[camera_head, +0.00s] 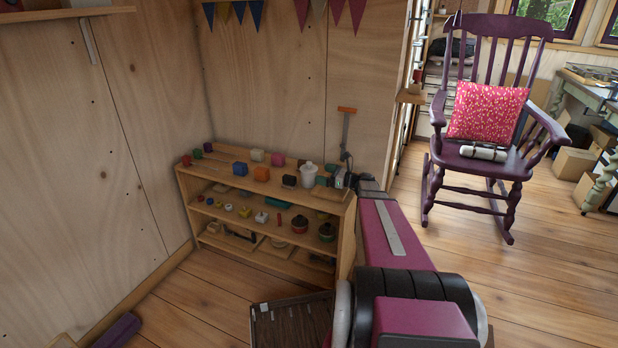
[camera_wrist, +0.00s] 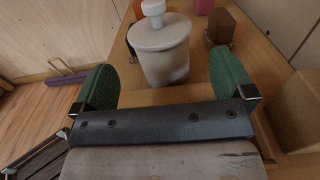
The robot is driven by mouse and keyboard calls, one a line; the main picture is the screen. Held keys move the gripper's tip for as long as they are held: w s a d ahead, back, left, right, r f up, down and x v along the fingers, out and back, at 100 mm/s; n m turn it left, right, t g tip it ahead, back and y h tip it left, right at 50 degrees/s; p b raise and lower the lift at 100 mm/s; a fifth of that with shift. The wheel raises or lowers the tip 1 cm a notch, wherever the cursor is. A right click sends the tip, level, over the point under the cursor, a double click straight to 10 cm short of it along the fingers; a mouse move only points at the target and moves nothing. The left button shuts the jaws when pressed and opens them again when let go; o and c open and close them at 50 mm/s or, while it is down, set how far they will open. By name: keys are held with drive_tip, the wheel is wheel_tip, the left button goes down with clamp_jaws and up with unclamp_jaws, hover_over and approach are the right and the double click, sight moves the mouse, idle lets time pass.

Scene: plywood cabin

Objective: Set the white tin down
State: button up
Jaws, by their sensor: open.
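The white tin (camera_head: 309,174) stands upright on the top board of the wooden shelf unit (camera_head: 262,191), near its right end. It is a rounded pot with a lid and knob. In the wrist view the tin (camera_wrist: 162,52) is straight ahead, with my green fingers (camera_wrist: 162,68) spread to either side of its lower part. Gaps show between the tin and both fingers, so my gripper is open and holds nothing. In the head view my gripper (camera_head: 337,181) is small and partly hidden by my arm, just right of the tin.
A dark brown block (camera_wrist: 221,27) stands close right of the tin in the wrist view. An orange block (camera_head: 261,174) and several small objects share the top board. A purple rocking chair (camera_head: 487,125) with a pink cushion stands at the right. Open floor (camera_head: 540,275) lies before it.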

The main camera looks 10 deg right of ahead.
sight(309, 169)
drive_tip(key=shift+f+x, duration=0.2)
drive_tip(key=shift+x, duration=3.55)
drive_tip(key=c, duration=1)
drive_tip(key=shift+r, duration=0.1)
